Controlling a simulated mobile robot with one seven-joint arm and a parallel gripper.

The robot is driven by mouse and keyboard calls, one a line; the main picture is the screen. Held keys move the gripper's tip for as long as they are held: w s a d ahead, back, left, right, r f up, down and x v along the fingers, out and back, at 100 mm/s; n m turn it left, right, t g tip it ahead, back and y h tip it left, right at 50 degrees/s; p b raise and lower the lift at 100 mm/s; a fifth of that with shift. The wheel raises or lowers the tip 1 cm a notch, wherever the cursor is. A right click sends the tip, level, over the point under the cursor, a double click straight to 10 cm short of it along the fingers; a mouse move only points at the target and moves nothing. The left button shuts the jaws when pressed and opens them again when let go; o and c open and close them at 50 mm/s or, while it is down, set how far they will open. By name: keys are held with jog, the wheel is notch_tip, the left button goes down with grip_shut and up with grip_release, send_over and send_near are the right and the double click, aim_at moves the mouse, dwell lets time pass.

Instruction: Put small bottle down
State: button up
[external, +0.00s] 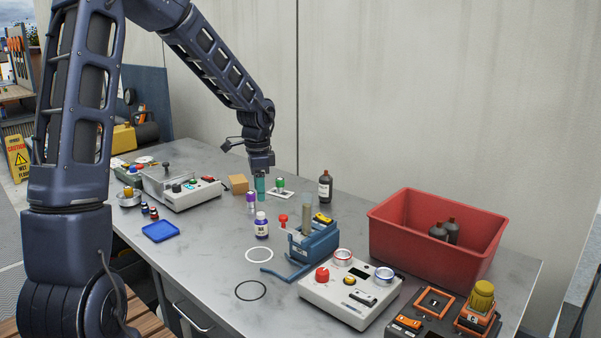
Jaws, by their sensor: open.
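My gripper (260,175) points straight down over the middle of the table, small in this view. A teal piece (260,186) shows right below it; I cannot tell whether it is a fingertip or a separate thing. A small bottle with a purple cap (250,201) stands upright just in front of and left of the gripper. Another small bottle with a white cap and purple label (261,226) stands upright nearer the camera, behind a white ring (259,255). The gripper appears apart from both bottles. Which one the task means, I cannot tell.
On the grey table (203,250) are a blue tray (160,231), a blue clamp device (315,243), a dark bottle (325,187), a cardboard box (238,184), control boxes (347,300) and a red bin (432,240) with dark bottles. A black ring (251,290) lies at the front.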

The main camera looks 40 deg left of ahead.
jog(key=s+d+r+n+t+y, duration=0.2)
jog(key=s+d+r+n, duration=0.2)
jog(key=s+d+r, duration=0.9)
jog(key=s+d+r+n+t+h, duration=0.1)
jog(key=s+d+r, duration=0.1)
jog(key=s, duration=0.7)
jog(key=s+d+r+n+t+h, duration=0.1)
jog(key=s+d+r+n, duration=0.1)
jog(key=s+r, duration=0.3)
jog(key=shift+s+d+t, duration=0.25)
jog(key=shift+s+t, duration=0.05)
jog(key=shift+s, duration=1.75)
jog(key=shift+r, duration=0.1)
